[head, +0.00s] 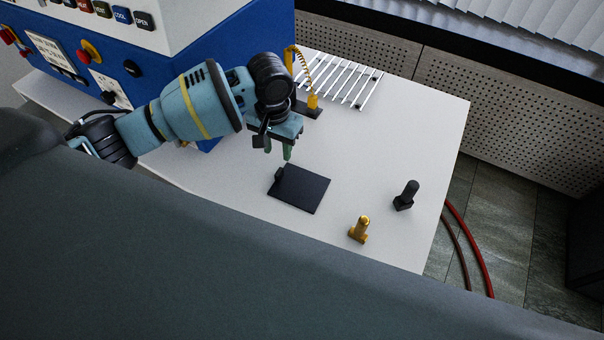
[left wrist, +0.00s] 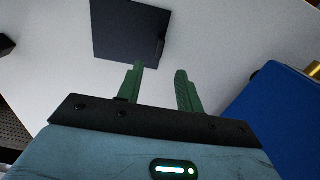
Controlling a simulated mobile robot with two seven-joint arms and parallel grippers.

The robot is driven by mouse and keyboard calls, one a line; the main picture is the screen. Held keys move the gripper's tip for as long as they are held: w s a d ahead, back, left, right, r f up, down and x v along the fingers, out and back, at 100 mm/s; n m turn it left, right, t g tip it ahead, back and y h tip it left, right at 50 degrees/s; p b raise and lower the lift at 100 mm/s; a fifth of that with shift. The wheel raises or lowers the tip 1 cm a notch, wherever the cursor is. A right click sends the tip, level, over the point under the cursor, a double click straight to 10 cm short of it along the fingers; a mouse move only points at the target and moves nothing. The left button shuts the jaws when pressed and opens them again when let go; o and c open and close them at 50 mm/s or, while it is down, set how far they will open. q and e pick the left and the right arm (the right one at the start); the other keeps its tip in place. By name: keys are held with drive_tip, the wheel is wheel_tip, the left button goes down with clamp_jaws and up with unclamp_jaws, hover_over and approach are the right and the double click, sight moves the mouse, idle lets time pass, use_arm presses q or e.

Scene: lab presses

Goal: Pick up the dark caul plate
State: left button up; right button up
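The dark caul plate (head: 300,189) lies flat on the white table, a thin dark square with a small raised block on its edge nearest my gripper. In the left wrist view the plate (left wrist: 122,30) is beyond the fingertips, with the raised block at its right edge. My left gripper (head: 277,154) is above the table just short of the plate, pointing down. Its green fingers (left wrist: 160,72) are apart with nothing between them. My right gripper is not in either view.
A brass fitting (head: 359,230) and a black fitting (head: 406,195) stand right of the plate. A white slatted rack (head: 345,82) and yellow coiled cable (head: 312,101) are behind the gripper. The blue press (head: 150,75) stands at left. The white table (head: 420,130) is otherwise clear.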

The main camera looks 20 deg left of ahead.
sight(277, 174)
use_arm(q)
drive_tip(key=shift+s, duration=0.25)
drive_tip(key=shift+s+f, duration=0.2)
drive_tip(key=shift+f, duration=0.9)
drive_tip(key=shift+w+f, duration=0.1)
drive_tip(key=shift+f, duration=0.3)
drive_tip(key=f, duration=0.1)
drive_tip(key=s+f, duration=0.1)
drive_tip(key=f, duration=0.1)
drive_tip(key=shift+f, duration=0.25)
drive_tip(key=shift+w+f, duration=0.1)
drive_tip(key=shift+f, duration=0.55)
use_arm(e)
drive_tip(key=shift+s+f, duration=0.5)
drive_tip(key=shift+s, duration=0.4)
use_arm(q)
drive_tip(key=shift+c, duration=0.3)
clamp_jaws()
